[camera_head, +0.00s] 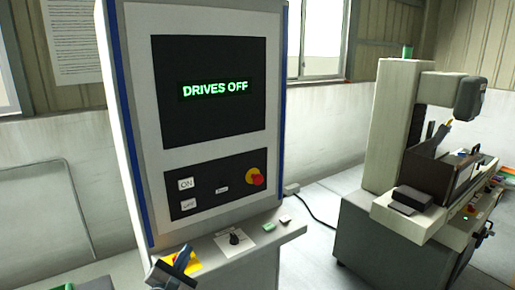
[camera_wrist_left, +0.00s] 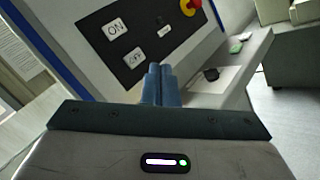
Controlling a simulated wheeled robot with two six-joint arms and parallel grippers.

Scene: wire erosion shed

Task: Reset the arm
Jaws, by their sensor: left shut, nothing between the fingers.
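My left gripper (camera_head: 176,266) shows at the bottom of the head view, low in front of the cabinet's ledge. In the left wrist view its two blue fingers (camera_wrist_left: 159,84) are pressed together, with nothing between them. They point toward the control panel (camera_wrist_left: 150,35) and appear apart from it. The control cabinet (camera_head: 140,60) has a screen (camera_head: 210,92) reading "DRIVES OFF". Its lower panel carries an ON button (camera_head: 186,184), an OFF button (camera_head: 188,204), a small labelled switch and a red knob on yellow (camera_head: 255,177). My right gripper is not in view.
A machine (camera_head: 395,130) stands at the right.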

